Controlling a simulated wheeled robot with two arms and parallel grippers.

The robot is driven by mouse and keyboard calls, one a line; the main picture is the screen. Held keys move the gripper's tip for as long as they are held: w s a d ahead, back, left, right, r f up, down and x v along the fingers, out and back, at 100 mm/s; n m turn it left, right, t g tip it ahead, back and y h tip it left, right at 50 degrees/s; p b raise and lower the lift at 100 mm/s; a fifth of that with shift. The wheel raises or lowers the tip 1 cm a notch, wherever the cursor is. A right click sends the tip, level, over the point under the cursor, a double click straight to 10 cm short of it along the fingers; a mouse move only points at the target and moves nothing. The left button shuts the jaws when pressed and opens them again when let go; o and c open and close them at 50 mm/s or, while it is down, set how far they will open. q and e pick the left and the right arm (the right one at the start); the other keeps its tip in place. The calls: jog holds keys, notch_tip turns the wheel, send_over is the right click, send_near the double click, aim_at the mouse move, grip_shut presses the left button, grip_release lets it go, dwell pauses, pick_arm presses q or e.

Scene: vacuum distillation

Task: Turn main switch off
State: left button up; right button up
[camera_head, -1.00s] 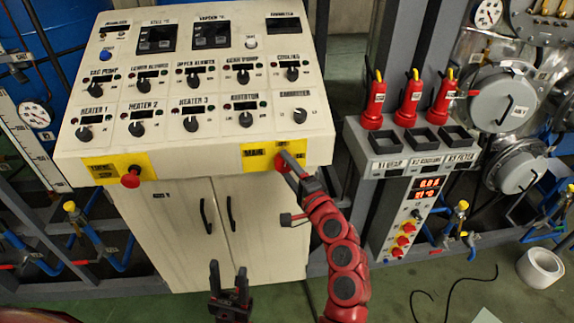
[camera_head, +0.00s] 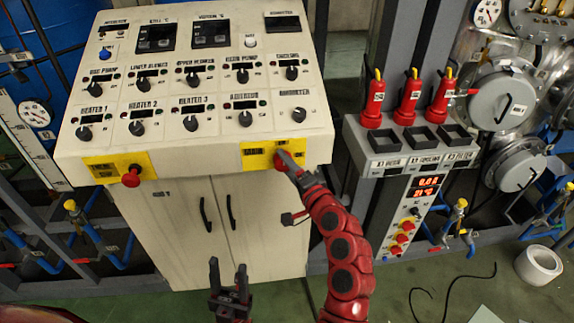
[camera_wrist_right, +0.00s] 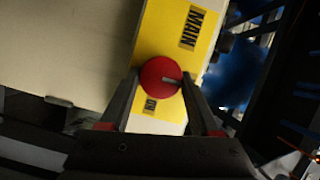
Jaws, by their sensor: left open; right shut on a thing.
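The main switch is a round red knob (camera_wrist_right: 161,79) on a yellow plate (camera_wrist_right: 176,40) marked MAIN in the right wrist view. In the head view the yellow plate (camera_head: 257,158) is at the right end of the control panel's front face. My right gripper (camera_head: 286,160) is at the knob and mostly covers it there. In the right wrist view its two fingers (camera_wrist_right: 162,88) are shut on the knob from both sides. A pale mark on the knob lies nearly level in that view. My left gripper (camera_head: 228,275) is open and empty, low in front of the cabinet.
The control panel (camera_head: 70,150) carries several black dials. A red mushroom button (camera_head: 131,176) sits on another yellow plate at its left. White cabinet doors (camera_head: 172,230) are below. A grey stand with red bottles (camera_head: 409,100) is at the right, and a white roll (camera_head: 540,265) lies on the floor.

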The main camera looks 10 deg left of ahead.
jog(key=o, duration=1.4)
jog(key=shift+c, duration=0.2)
jog(key=p+v, duration=0.3)
jog(key=v, duration=1.4)
jog(key=shift+s, duration=0.25)
jog(key=shift+d, duration=0.1)
